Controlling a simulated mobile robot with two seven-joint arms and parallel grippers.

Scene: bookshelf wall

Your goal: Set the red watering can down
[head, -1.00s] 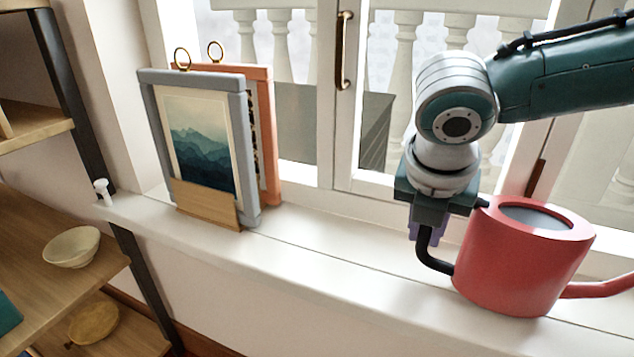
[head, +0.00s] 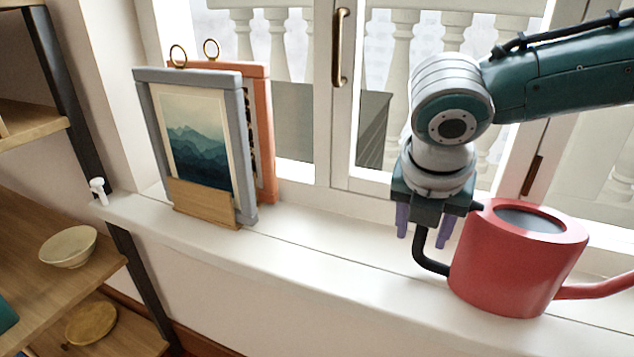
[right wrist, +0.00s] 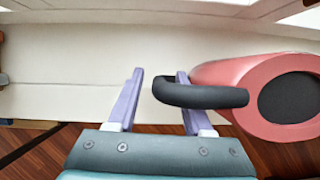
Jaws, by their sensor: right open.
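The red watering can (head: 508,265) stands upright on the white window sill at the right of the head view. Its black handle (head: 424,256) points left and its spout points right. My right gripper (head: 424,232) is open at the handle, with its purple fingers spread apart. In the right wrist view the gripper (right wrist: 157,80) has the black handle (right wrist: 205,95) reaching across one finger, with clear space beside the other. The can's red body (right wrist: 235,75) lies to the right there. My left gripper is not in view.
The white sill (head: 330,250) is clear between the can and two framed pictures (head: 203,145) in a wooden stand. A window with a brass handle (head: 341,48) rises behind. Wooden shelves with a bowl (head: 68,247) are at the left.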

